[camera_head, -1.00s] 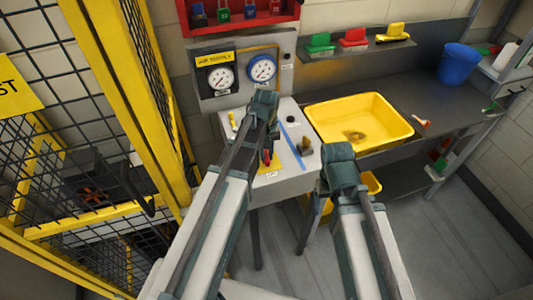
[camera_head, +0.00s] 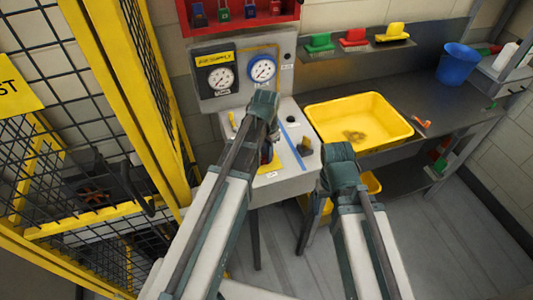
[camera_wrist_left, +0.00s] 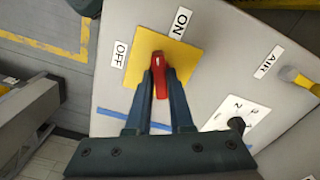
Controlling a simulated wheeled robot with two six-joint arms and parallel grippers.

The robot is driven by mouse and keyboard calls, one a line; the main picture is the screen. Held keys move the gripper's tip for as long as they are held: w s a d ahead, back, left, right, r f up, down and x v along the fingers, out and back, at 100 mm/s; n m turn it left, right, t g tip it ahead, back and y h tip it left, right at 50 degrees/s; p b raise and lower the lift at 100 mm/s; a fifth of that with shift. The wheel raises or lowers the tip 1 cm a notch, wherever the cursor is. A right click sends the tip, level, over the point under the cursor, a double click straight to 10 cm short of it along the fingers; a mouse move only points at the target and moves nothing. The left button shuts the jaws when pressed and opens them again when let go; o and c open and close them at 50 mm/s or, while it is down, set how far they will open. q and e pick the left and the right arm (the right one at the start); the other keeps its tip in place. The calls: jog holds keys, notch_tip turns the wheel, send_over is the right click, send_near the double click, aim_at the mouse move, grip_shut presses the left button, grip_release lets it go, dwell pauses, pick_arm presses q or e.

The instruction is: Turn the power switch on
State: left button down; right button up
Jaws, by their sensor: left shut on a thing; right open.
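The power switch is a red handle (camera_wrist_left: 160,80) on a yellow plate (camera_wrist_left: 180,53), with an OFF label (camera_wrist_left: 121,54) and an ON label (camera_wrist_left: 182,23) beside the plate. In the left wrist view, my left gripper (camera_wrist_left: 159,84) is shut on the red handle, one finger on each side. The handle runs from the plate's middle toward the gripper, pointing at neither label. In the head view, my left arm mostly hides the switch. My right arm (camera_head: 340,170) stands right of the panel box; its gripper fingers do not show.
Two gauges (camera_head: 221,77) stand behind the switch on the panel. A dark knob (camera_wrist_left: 236,124) and a yellow-handled AIR valve (camera_wrist_left: 297,78) are near the switch. A yellow basin (camera_head: 405,129) sits right on the counter. A yellow-framed mesh fence (camera_head: 130,100) stands left.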

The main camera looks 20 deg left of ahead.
pick_arm(q)
jog(key=m, duration=0.5)
dwell(0.6)
jog(key=c, duration=0.8)
grip_release()
jog(key=shift+r, duration=0.1)
notch_tip(320, 180, up, 14)
jog(key=p, duration=1.4)
jog(key=shift+f, duration=0.2)
